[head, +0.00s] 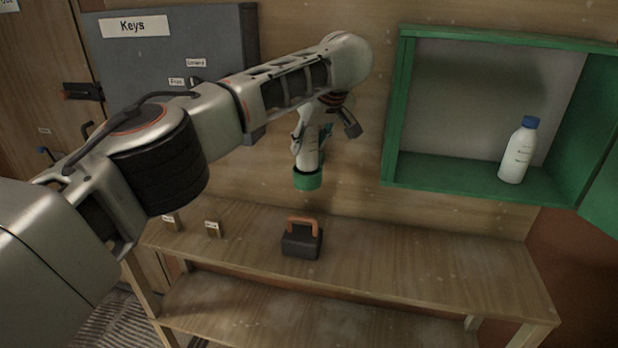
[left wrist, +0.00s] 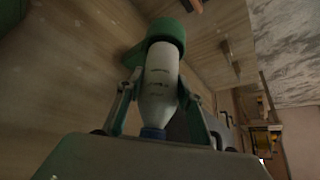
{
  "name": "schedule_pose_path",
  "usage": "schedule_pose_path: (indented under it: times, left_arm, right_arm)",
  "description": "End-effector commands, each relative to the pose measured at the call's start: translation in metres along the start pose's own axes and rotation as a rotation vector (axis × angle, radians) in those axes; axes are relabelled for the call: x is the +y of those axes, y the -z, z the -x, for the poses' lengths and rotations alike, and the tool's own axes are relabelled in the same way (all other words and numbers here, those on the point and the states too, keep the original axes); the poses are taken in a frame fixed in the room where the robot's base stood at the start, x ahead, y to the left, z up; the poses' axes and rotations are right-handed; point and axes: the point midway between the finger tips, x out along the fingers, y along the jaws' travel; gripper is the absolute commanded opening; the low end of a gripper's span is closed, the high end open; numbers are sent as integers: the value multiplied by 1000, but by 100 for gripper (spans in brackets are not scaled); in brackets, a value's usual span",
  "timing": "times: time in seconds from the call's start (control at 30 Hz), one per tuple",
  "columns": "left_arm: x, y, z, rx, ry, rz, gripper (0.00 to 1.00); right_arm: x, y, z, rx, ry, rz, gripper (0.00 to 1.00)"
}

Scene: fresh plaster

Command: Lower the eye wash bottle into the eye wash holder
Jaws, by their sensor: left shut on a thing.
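The eye wash bottle (head: 309,152) is white and stands close to upright, slightly tilted, in front of the wooden wall. The eye wash holder (head: 307,181) is a green cup at the wall. The bottle's lower end is hidden by the holder and appears to be inside it; how deep, I cannot tell. My left gripper (head: 325,131) is shut on the bottle above the holder. In the left wrist view, the bottle (left wrist: 160,80) is between the fingers, with its blue cap nearest the camera and the green holder (left wrist: 166,32) around its far end. My right gripper is not in view.
A second white bottle (head: 518,153) with a blue cap stands in an open green cabinet (head: 440,172) at right. A dark padlock-like block (head: 301,241) with an orange handle sits on the wooden bench (head: 400,262) below. A grey key cabinet (head: 150,60) is behind my left arm.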

Motion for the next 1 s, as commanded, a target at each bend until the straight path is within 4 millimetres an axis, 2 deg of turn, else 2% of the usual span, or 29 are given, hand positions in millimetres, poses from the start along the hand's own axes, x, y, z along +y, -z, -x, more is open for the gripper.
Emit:
schedule_pose_path:
  times: [1.0]
  left_arm:
    - [0,-7,-11,1,0,1,8]
  right_arm:
    - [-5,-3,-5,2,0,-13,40]
